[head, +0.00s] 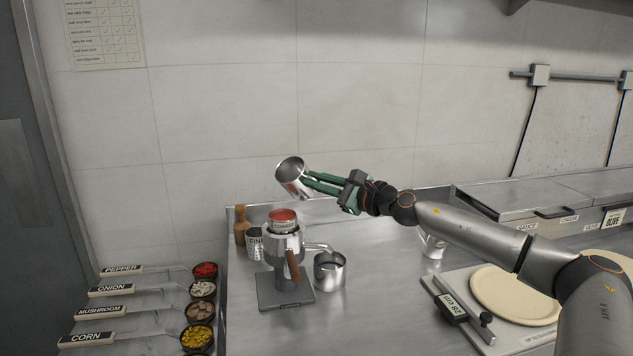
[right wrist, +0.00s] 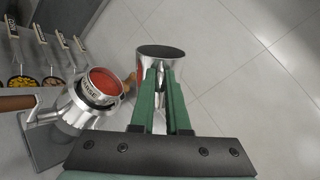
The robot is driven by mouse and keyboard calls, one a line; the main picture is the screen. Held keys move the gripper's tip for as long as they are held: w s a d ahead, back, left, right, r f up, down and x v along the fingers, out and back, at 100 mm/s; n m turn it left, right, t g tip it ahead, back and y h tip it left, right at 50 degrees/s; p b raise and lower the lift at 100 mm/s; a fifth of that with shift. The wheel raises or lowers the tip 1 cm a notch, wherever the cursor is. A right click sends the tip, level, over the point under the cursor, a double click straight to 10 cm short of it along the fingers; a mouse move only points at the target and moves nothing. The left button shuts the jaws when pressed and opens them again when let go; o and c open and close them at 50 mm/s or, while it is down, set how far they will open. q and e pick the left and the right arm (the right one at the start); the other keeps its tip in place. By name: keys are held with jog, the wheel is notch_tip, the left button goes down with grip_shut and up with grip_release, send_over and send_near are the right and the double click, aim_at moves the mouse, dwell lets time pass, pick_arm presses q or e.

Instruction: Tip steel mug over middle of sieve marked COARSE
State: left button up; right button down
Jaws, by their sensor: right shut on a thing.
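The steel mug (head: 288,178) is in the air, tilted with its mouth to the upper left; some red shows on it. My right gripper (head: 312,182) is shut on the mug's side, and its green fingers also hold the mug (right wrist: 160,52) in the right wrist view. The sieve (head: 283,226) sits on top of a steel stand-like device, below the mug and slightly left, apart from it. Red stuff fills its top. In the right wrist view the sieve (right wrist: 104,98) has a partly readable label ending like COARSE. My left gripper is not in view.
The steel device (head: 285,248) has a wooden handle and spout over a steel cup (head: 329,275). A container marked FIN (head: 255,240) and a wooden object (head: 241,225) stand behind left. Topping bowls (head: 203,290) are at left, a dough disc (head: 505,294) at right.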

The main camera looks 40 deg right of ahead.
jog(key=d+r+m+p, duration=0.4)
jog(key=r+m, duration=0.1)
jog(key=m, duration=0.3)
jog(key=shift+w+r, duration=0.35)
